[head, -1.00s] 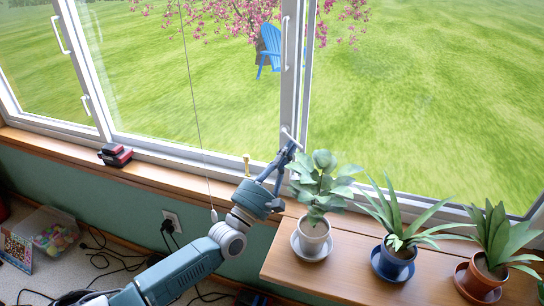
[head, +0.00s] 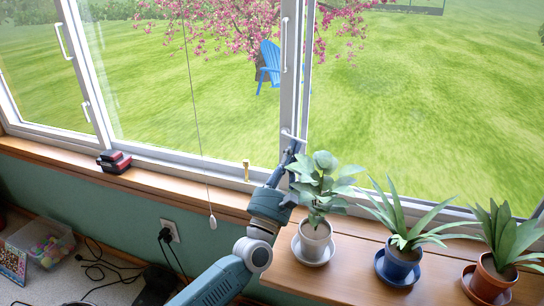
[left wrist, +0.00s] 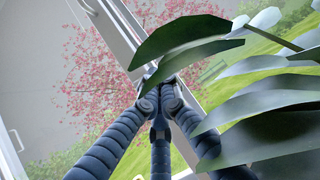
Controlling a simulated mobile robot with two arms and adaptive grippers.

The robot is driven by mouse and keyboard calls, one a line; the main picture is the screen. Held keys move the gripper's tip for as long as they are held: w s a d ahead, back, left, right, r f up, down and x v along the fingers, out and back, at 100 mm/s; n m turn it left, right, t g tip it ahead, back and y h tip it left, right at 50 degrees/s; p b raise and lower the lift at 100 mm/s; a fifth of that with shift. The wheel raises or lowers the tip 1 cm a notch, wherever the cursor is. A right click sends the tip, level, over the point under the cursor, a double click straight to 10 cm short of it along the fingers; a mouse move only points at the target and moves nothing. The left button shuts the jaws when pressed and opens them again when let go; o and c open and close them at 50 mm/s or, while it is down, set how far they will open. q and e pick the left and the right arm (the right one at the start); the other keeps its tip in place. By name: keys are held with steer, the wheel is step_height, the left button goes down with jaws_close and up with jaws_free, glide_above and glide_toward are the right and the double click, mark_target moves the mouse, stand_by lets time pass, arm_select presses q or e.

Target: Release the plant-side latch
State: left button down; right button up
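The plant-side latch (head: 293,136) is a small white lever on the window's middle upright, just above the leafy plant. My left gripper (head: 294,147) reaches up to it from below. Its fingertips are at or just under the lever; I cannot tell whether they touch it. In the left wrist view the blue ribbed fingers (left wrist: 163,92) come together at their tips beside the white window frame (left wrist: 118,30). I see nothing held between them, but a large leaf (left wrist: 188,36) lies close to the tips and the latch cannot be made out. My right gripper is not in view.
The leafy plant in a white pot (head: 315,240) stands close to my left gripper. A plant in a blue pot (head: 400,262) and one in a terracotta pot (head: 490,283) stand further right. A blind cord (head: 199,110) hangs left of the arm. A red-black object (head: 114,161) sits on the sill.

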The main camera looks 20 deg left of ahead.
arm_select(q)
steer(key=v, duration=0.8)
steer(key=shift+a, duration=0.1)
steer(key=shift+r, duration=0.1)
